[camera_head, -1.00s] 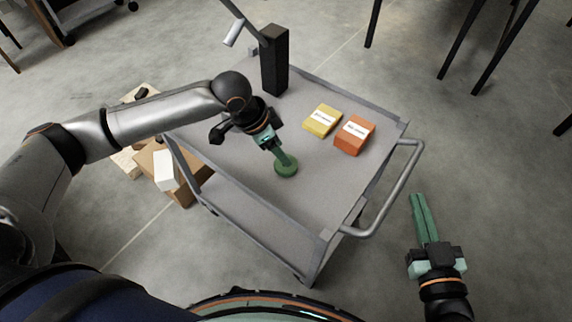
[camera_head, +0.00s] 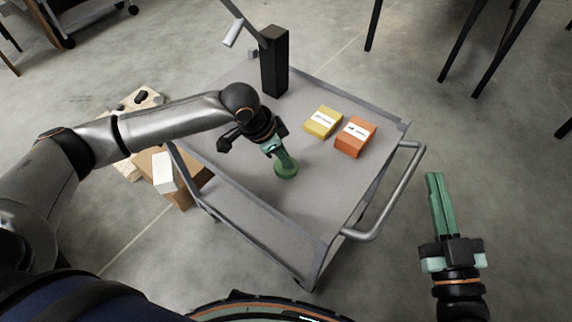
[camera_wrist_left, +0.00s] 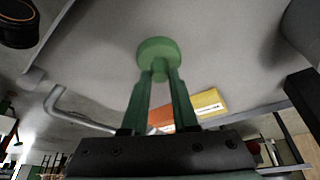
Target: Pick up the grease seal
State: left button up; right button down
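The grease seal (camera_head: 286,170) is a green round disc on the grey cart top, with a small raised middle part. It also shows in the left wrist view (camera_wrist_left: 158,53). My left gripper (camera_head: 283,162) points down at it, with its green fingertips at the disc. In the left wrist view the two fingers (camera_wrist_left: 160,74) stand apart, one on each side of the raised part; contact is hard to tell. My right gripper (camera_head: 434,176) is right of the cart, away from the seal, with its fingers together and nothing visible between them.
A yellow box (camera_head: 323,122) and an orange box (camera_head: 355,137) lie on the cart (camera_head: 235,168) behind the seal. A dark post (camera_head: 274,62) stands at its back corner. The cart's handle (camera_head: 400,195) is on the right. Cardboard boxes (camera_head: 190,187) stand on the floor at left.

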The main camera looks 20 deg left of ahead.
pick_arm(q)
grip_shut()
jog(key=shift+r, duration=0.2)
dwell(0.3)
